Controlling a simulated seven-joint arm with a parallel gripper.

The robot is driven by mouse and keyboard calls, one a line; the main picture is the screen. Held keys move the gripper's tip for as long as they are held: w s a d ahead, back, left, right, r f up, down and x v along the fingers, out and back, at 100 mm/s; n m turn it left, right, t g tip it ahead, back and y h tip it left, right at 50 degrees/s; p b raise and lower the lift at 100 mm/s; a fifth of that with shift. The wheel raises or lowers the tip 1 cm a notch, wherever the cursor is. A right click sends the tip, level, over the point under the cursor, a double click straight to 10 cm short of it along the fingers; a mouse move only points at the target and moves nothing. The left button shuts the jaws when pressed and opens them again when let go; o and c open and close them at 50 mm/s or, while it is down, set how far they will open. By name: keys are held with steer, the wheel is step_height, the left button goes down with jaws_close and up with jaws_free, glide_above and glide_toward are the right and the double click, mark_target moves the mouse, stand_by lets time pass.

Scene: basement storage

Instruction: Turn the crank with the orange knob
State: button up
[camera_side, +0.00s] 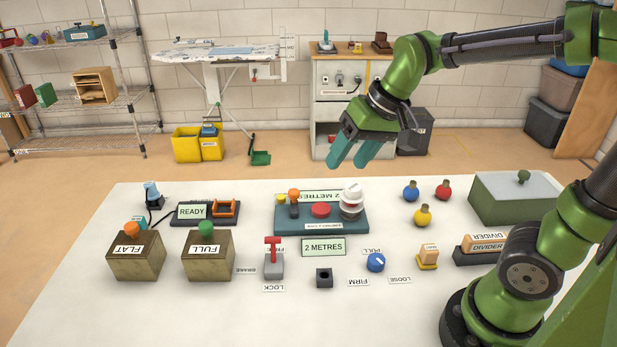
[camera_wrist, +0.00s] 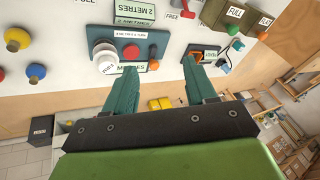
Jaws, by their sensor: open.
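A crank with an orange knob (camera_side: 293,194) on a short dark stem stands at the left of a teal base (camera_side: 337,226). The same base carries a flat red disc (camera_side: 320,209) and a white-capped part (camera_side: 351,196). My gripper (camera_side: 347,165) is open and empty, with teal fingers pointing down. It hangs above and beyond the base's far edge, apart from the crank. In the wrist view the orange knob (camera_wrist: 154,65) shows between the fingertips, but the height gap is hard to judge.
Boxes labelled FLAT (camera_side: 136,262) and FULL (camera_side: 208,262) stand at the left. A red-handled lever (camera_side: 273,262), a blue dial (camera_side: 376,262) and a black socket (camera_side: 324,278) sit in front.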

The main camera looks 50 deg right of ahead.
mark_target(293, 190)
steer(key=shift+w+d+f+n+g+h, duration=0.55)
steer(key=shift+w+d+g, duration=0.55)
steer(key=shift+w, duration=3.65)
steer(key=shift+w+d+f+n+g+h, duration=0.45)
steer(key=shift+w+d+f+n+g, duration=0.55)
steer(key=shift+w, duration=3.75)
steer(key=shift+m, duration=0.35)
step_height(293, 190, down, 15)
steer(key=shift+a+f, duration=0.15)
jaws_close()
steer(key=m, duration=0.2)
steer(key=s+d+m, duration=0.1)
steer(key=m, duration=0.1)
steer(key=shift+s, duration=0.1)
jaws_free()
